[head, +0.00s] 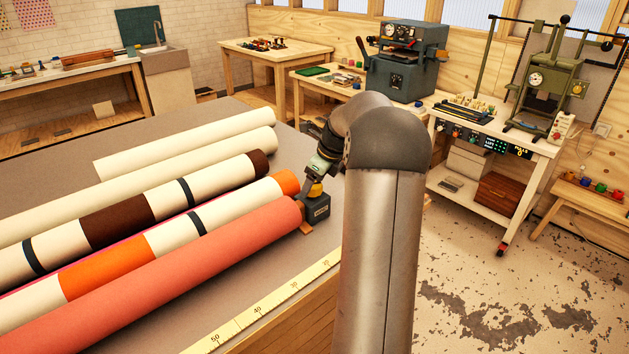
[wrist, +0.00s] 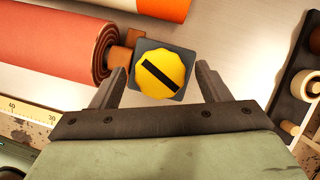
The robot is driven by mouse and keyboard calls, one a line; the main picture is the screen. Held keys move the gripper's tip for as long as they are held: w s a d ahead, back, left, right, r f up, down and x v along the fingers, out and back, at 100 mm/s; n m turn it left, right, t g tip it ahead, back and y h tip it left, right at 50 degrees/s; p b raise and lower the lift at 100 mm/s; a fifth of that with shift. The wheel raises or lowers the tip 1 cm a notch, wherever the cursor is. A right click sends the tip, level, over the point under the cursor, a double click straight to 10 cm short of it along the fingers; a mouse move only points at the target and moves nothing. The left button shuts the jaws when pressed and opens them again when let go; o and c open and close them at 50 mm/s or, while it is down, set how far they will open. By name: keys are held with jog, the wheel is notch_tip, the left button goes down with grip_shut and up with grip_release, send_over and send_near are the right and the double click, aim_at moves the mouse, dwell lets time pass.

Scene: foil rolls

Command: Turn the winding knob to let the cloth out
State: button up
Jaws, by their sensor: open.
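The winding knob is yellow with a dark bar across its face. In the wrist view the knob (wrist: 160,75) sits on a dark square box, its bar tilted down to the right. The knob also shows on top of the box (head: 316,189) in the head view. The salmon cloth roll (head: 180,270) lies on the table with its end beside the box; its wound end (wrist: 107,50) shows in the wrist view. My gripper (wrist: 160,80) is open, one finger on each side of the knob, with gaps visible. In the head view my gripper (head: 318,172) is right above the knob, partly hidden.
Several other rolls, including an orange-banded one (head: 105,268) and a cream one (head: 190,145), lie parallel behind the salmon roll. A yellow measuring tape (head: 270,300) runs along the table's front edge. A dark rack (wrist: 303,85) shows at the right in the wrist view.

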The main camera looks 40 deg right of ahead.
jog(key=shift+f, duration=0.1)
jog(key=c, duration=1)
jog(key=shift+n+p, duration=0.3)
jog(key=shift+p, duration=0.05)
